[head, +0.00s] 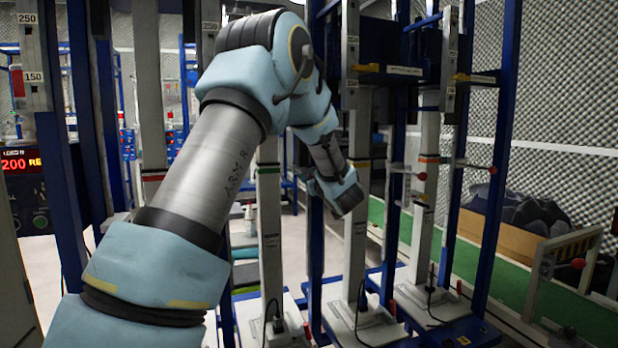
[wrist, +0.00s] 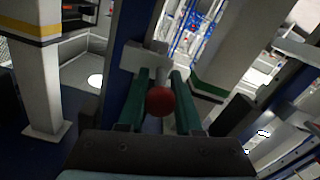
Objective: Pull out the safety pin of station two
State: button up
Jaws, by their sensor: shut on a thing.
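A safety pin with a round red knob (wrist: 160,101) is in the middle of the wrist view, in front of a pale bracket on a blue post. My gripper (wrist: 158,92) has its two green fingers on either side of the pin and is shut on it. The pin's shaft is mostly hidden behind the knob, so I cannot tell how deep it sits. In the head view my arm reaches in among the stations, and the fingertips and this pin are hidden behind my wrist. No station number is readable there.
Pale columns (head: 427,160) and blue posts (head: 495,150) stand close around my arm. Other red knobs (head: 492,170) stick out on the right. A red-lit display (head: 22,165) is at the left. A green strip (head: 560,305) and brown box (head: 505,235) lie at the right.

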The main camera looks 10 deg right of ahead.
grip_shut()
dwell(0.8)
jog(key=s+d+b, duration=0.1)
jog(key=s, duration=0.7)
jog(key=shift+s, duration=0.4)
jog(key=shift+d+f, duration=0.15)
jog(key=o, duration=0.8)
grip_release()
jog(key=shift+s, duration=0.1)
jog(key=s, duration=0.3)
jog(key=s+d+b, duration=0.1)
jog(key=s, duration=0.3)
jog(key=s+b, duration=0.1)
jog(key=s, duration=0.2)
jog(key=shift+s+d, duration=0.15)
jog(key=shift+s, duration=0.15)
